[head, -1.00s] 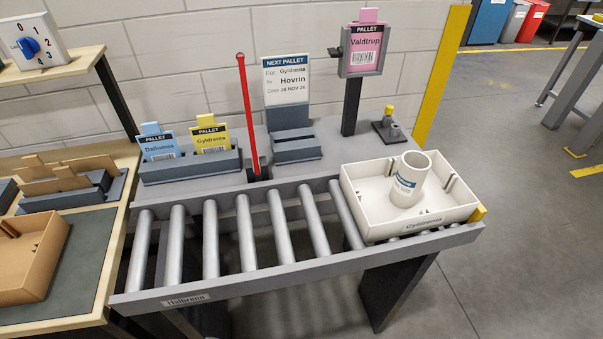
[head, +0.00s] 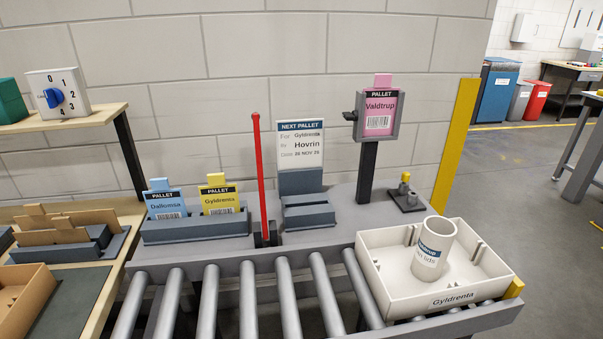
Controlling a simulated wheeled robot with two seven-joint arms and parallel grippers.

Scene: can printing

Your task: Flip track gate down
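The track gate (head: 261,185) is a thin red bar with a round tip. It stands upright, tilted very slightly, from a dark pivot at the back edge of the roller track (head: 249,304). A white tray (head: 449,302) labelled "Gyldrenta" sits on the right end of the rollers, to the right of the gate. A white cylinder (head: 435,252) with a blue-and-white label stands tilted inside the tray. Neither of my grippers shows in the head view.
A card rack (head: 196,230) holds a blue card and a yellow card left of the gate. A "Next pallet" sign (head: 300,146) and a post with a pink card (head: 378,108) stand behind the track. The rollers left of the tray are bare.

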